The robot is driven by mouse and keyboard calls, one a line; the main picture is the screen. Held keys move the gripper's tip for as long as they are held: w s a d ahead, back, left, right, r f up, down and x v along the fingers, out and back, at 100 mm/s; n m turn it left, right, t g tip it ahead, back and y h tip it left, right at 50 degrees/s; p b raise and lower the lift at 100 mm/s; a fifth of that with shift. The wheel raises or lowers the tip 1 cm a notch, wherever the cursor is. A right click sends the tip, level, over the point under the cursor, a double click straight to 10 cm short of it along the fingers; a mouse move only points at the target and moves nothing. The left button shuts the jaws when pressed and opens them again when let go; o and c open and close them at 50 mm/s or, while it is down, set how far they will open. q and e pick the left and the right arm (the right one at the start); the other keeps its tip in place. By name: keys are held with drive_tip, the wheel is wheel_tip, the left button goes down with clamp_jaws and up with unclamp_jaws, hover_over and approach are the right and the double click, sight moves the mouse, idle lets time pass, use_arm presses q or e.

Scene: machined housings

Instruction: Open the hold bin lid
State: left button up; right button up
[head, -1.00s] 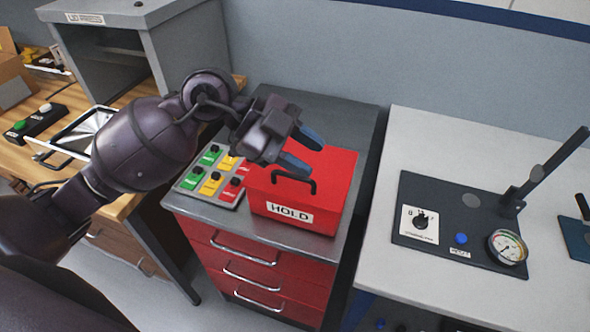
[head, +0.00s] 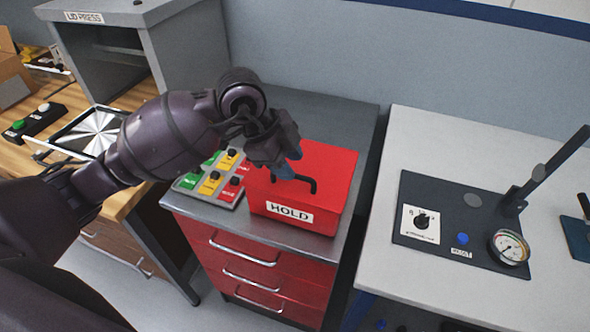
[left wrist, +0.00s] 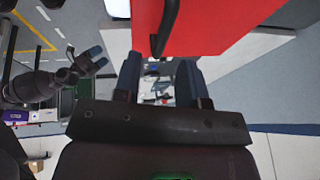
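The red hold bin (head: 325,195) stands on the grey-topped red cabinet, with a white HOLD label on its front. Its lid is shut, and a black handle (head: 306,184) sticks out near the lid's front edge. My left gripper (head: 285,172) points down over the bin's left part, close to the handle. In the left wrist view the left gripper (left wrist: 158,80) has its fingers apart and nothing between them; the handle (left wrist: 168,22) shows just ahead of the tips. My right gripper (left wrist: 98,58) shows at the left there, fingers apart and empty.
A panel of green, yellow and red switches (head: 211,184) lies left of the bin, partly under my arm. A pale table (head: 375,255) with a gauge fixture (head: 462,225) stands to the right. A wooden bench with the lid press (head: 120,40) is at left.

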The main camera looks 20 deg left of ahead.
use_arm(q)
drive_tip(key=shift+x, duration=1.5)
clamp_jaws()
